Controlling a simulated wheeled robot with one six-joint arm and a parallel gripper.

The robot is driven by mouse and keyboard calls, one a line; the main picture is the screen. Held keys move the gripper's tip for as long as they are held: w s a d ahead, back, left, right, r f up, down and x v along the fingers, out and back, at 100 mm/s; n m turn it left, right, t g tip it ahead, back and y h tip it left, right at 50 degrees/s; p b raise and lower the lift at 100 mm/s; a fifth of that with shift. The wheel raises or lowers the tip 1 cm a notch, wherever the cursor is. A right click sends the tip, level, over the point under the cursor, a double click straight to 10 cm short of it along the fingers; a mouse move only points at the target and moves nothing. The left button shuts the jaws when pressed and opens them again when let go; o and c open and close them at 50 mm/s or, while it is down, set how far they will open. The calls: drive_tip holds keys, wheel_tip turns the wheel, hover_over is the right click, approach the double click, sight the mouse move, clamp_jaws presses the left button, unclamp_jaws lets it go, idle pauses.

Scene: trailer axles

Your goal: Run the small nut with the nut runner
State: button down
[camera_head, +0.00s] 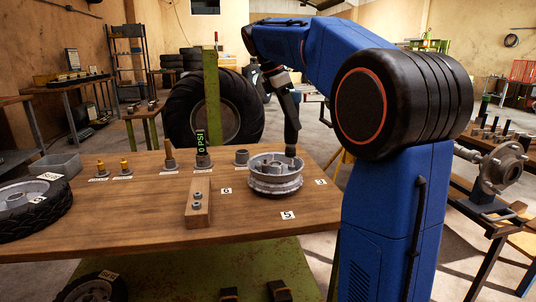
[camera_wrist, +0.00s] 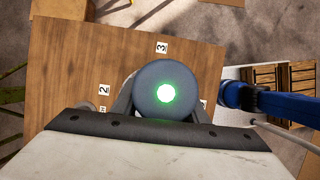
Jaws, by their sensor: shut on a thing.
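My gripper (camera_head: 284,84) is shut on the nut runner (camera_head: 292,122), a dark, slim tool held nearly upright. Its lower end meets the right side of the top of the grey metal wheel hub (camera_head: 275,185) on the wooden table; whether it touches is unclear. In the wrist view the nut runner's round dark end (camera_wrist: 150,88) sits between the fingers, with a green light glowing on it. The small nut cannot be made out under the tool. Two nuts (camera_head: 198,200) sit on a wooden block (camera_head: 199,216) left of the hub.
Sockets and fittings (camera_head: 170,160) stand along the table's back, beside a green post (camera_head: 211,100). A tyre (camera_head: 35,212) and grey tray (camera_head: 57,166) are at the left. Numbered labels mark the table. Its front middle (camera_head: 130,220) is clear.

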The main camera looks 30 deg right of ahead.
drive_tip(key=w+a+r+n+t, duration=0.2)
drive_tip(key=w+a+r+n, duration=0.1)
drive_tip(key=a, duration=0.7)
drive_tip(key=r+n, duration=0.1)
drive_tip(key=n, duration=0.1)
drive_tip(key=shift+r+n, duration=0.35)
drive_tip(key=shift+n, duration=0.05)
drive_tip(key=shift+a+f, duration=0.1)
drive_tip(key=shift+f, duration=2.8)
drive_tip(key=shift+s+f, duration=0.1)
drive_tip(key=shift+f, duration=1.75)
drive_tip(key=shift+r, duration=0.15)
